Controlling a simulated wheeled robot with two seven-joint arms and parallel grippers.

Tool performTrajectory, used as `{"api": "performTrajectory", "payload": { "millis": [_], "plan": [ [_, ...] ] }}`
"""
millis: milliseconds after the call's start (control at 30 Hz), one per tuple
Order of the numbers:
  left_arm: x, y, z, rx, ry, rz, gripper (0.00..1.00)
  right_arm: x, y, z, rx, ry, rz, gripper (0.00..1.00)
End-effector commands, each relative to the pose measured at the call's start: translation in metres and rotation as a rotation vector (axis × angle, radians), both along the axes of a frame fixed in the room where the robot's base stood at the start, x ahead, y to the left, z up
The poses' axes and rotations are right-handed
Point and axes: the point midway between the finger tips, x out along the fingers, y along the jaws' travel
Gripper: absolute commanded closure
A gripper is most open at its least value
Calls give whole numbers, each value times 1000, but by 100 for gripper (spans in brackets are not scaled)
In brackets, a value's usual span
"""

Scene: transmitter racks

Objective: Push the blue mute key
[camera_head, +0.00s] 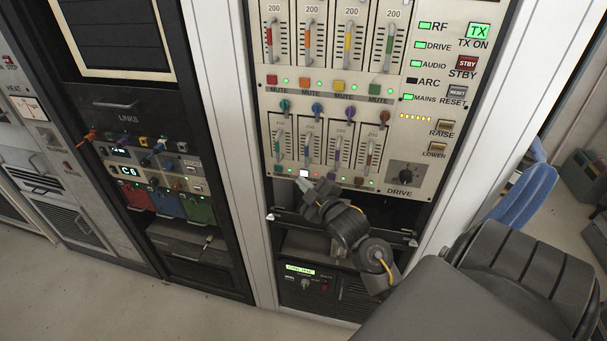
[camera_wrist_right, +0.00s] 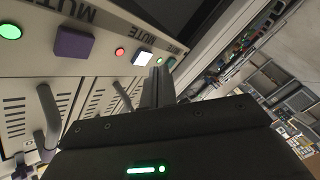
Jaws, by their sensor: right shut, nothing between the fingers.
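The blue mute key (camera_head: 304,174) is in the lower row of keys on the centre rack. Its face glows white, with blue at the edge in the right wrist view (camera_wrist_right: 142,58). A red lamp (camera_wrist_right: 120,51) is lit beside it. My right gripper (camera_head: 303,184) is shut and empty, its fingertips just below the key in the head view. In the wrist view the fingers (camera_wrist_right: 157,88) end close to the key; I cannot tell whether they touch it. My left gripper is not in view.
A purple key (camera_wrist_right: 74,42) with a green lamp sits beside the blue one. Faders (camera_head: 308,145) with coloured knobs stand out above the key row. An open rack bay lies below the panel, and a blue chair (camera_head: 525,195) stands at right.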

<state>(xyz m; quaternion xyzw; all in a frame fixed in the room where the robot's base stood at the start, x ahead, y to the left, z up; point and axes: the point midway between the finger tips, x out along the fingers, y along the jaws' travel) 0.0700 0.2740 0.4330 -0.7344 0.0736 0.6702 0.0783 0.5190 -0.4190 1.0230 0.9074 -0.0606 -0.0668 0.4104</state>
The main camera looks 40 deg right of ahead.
Motion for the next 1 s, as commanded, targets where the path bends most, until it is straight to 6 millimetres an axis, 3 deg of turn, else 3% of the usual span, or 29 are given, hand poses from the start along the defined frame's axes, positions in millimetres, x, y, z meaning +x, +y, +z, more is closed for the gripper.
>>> {"api": "performTrajectory", "payload": {
  "millis": [500,1000],
  "plan": [
    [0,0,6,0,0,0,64,-29,42,0,3,1,0,100],
    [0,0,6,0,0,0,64,-31,45,0,1,0,-1,100]
  ]
}}
